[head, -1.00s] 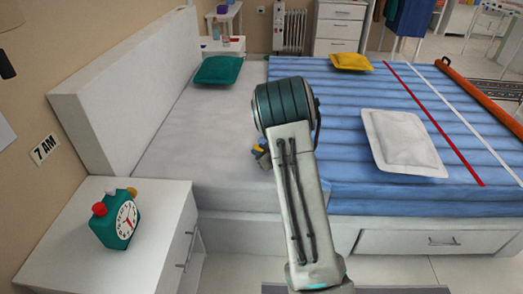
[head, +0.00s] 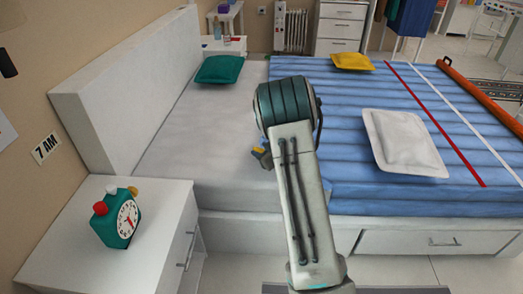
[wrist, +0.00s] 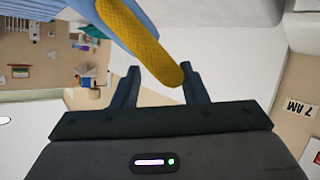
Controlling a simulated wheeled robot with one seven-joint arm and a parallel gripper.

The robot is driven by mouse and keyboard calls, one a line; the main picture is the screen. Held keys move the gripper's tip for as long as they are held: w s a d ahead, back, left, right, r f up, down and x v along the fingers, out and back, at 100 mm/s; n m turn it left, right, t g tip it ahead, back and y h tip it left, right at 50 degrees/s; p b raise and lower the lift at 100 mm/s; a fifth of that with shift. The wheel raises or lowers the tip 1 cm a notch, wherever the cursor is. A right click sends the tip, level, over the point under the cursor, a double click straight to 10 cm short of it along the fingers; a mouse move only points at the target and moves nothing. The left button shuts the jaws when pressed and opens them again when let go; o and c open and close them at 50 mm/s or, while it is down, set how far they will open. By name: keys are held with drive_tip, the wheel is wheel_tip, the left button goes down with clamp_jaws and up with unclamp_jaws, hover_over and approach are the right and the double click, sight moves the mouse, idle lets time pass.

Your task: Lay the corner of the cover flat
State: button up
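The blue striped cover (head: 350,110) lies over the right part of the bed. Its near left part is hidden behind my arm in the head view. In the wrist view a strip of the blue cover (wrist: 124,12) enters at the top and ends in a yellow corner tab (wrist: 143,42). My gripper (wrist: 160,72) is open, its two dark fingers apart. The tab's rounded end lies between the fingers in the picture, close to the right one; I cannot tell whether they touch. In the head view a small yellow patch (head: 262,157) shows left of my arm.
A white pillow (head: 405,143) and a yellow cushion (head: 352,61) lie on the cover. A green cushion (head: 218,69) lies on the bare mattress (head: 200,130). A nightstand (head: 105,235) with a green alarm clock (head: 117,217) stands at the near left.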

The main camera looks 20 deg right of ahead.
drive_tip(key=v, duration=1.3)
drive_tip(key=shift+s+p, duration=0.25)
drive_tip(key=shift+p, duration=0.15)
drive_tip(key=shift+d+r, duration=0.1)
drive_tip(key=shift+d, duration=0.05)
drive_tip(key=s+r+m+g+h+p, duration=0.2)
drive_tip(key=s+r+h+p, duration=0.15)
drive_tip(key=r, duration=0.45)
drive_tip(key=s+r+m+g+h+p, duration=0.1)
drive_tip(key=s+r+m+h+p, duration=0.2)
drive_tip(key=r, duration=0.5)
drive_tip(key=s+a+r+m+g+y+p, duration=0.1)
drive_tip(key=s+a+r+g+p, duration=0.2)
drive_tip(key=s, duration=0.7)
drive_tip(key=s+a+r+m+g+y+p, duration=0.1)
drive_tip(key=s+a+r+g+p, duration=0.3)
drive_tip(key=s+a+r, duration=0.3)
drive_tip(key=s+a, duration=0.2)
drive_tip(key=s, duration=0.1)
